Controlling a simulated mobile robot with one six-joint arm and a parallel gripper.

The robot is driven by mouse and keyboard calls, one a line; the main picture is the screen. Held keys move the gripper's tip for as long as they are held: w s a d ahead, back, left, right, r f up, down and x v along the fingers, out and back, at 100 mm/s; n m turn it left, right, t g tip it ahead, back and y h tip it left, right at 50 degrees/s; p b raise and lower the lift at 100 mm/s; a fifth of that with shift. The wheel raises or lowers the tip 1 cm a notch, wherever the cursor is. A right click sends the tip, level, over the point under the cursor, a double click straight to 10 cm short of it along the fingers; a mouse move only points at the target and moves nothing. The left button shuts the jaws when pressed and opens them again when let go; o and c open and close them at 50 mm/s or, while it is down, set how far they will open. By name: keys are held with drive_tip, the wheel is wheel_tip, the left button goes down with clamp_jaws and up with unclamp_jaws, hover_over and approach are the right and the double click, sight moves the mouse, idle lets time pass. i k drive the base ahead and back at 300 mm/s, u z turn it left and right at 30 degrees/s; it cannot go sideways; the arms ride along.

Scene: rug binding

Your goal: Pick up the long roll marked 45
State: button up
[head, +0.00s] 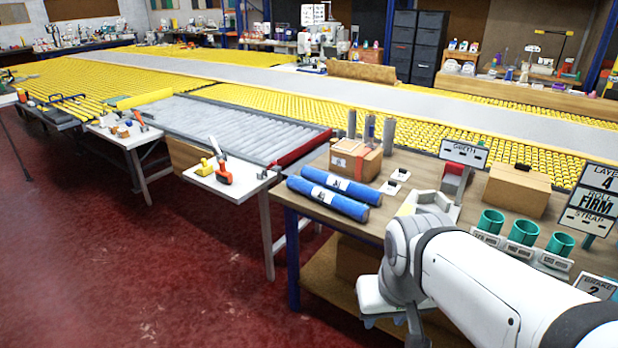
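Two long blue rolls lie side by side, apart from my gripper, on the left part of the wooden table. The rear roll (356,189) and the front roll (336,203) each have a white label with dark marks. The marks are too small to read, so I cannot tell which is 45. My white arm comes in from the lower right. My gripper (388,318) hangs low in front of the table's near edge, partly hidden by the arm. I cannot make out the gap between its fingers. I see nothing held in it.
Behind the rolls stands a cardboard box (346,166) with upright grey rolls around it. Green cups (523,232), a second cardboard box (516,190) and signs (464,152) stand to the right. A roller conveyor (235,124) lies beyond. Red floor (120,260) is clear at left.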

sight(360, 212)
drive_tip(key=u, duration=0.05)
drive_tip(key=i, duration=1.55)
drive_tip(key=u, duration=0.4)
